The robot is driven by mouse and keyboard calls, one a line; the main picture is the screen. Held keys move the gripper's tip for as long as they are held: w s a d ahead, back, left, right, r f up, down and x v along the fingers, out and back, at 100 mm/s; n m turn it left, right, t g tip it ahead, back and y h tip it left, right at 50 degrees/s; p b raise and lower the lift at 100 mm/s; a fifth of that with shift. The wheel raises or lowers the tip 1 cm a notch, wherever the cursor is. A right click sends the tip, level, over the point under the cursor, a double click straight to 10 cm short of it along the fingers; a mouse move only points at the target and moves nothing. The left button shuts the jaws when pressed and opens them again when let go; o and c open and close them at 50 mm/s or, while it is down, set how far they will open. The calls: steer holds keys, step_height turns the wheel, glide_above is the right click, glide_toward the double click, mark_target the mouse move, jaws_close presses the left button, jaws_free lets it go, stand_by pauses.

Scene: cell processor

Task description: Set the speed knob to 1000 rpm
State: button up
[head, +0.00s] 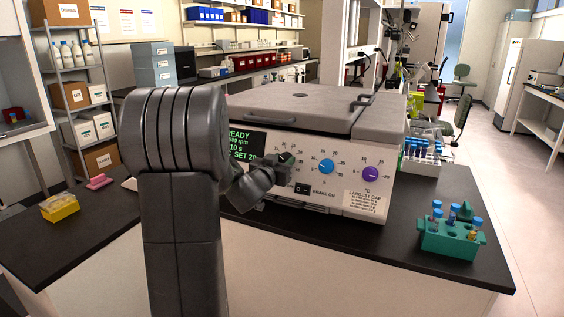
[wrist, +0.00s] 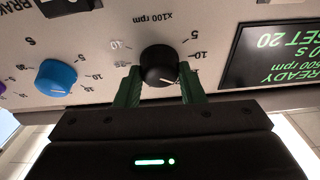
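The speed knob (wrist: 158,65) is black with a white pointer line, under the label x100 rpm on the cell processor's front panel. The wrist view is upside down; there the pointer line slants toward the lower right. My gripper (wrist: 160,82) has its two green fingers on either side of the knob, close against it, and appears shut on it. In the head view my gripper (head: 272,172) is at the panel and hides most of the knob. The display (head: 243,146) shows READY, an rpm line and SET 20; the rpm digits are hard to read.
To the right on the panel are a blue knob (head: 326,166), a purple knob (head: 370,173) and a brake switch (head: 302,189). A teal tube rack (head: 447,240) stands at the counter's right. A yellow box (head: 60,207) lies at the left.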

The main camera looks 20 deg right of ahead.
steer(key=shift+c, duration=0.8)
steer(key=shift+n, duration=0.4)
steer(key=shift+r+n+t+y+p, duration=0.1)
steer(key=shift+n+t+y+p, duration=0.45)
steer(key=shift+n, duration=0.65)
steer(key=shift+s+n+t+y+p, duration=0.15)
steer(key=shift+n+y+p, duration=0.25)
steer(key=shift+n, duration=0.95)
steer(key=shift+w+n+t+y+p, duration=0.1)
steer(key=shift+n+t+y+p, duration=0.2)
steer(key=shift+n, duration=1.05)
steer(key=o, duration=1)
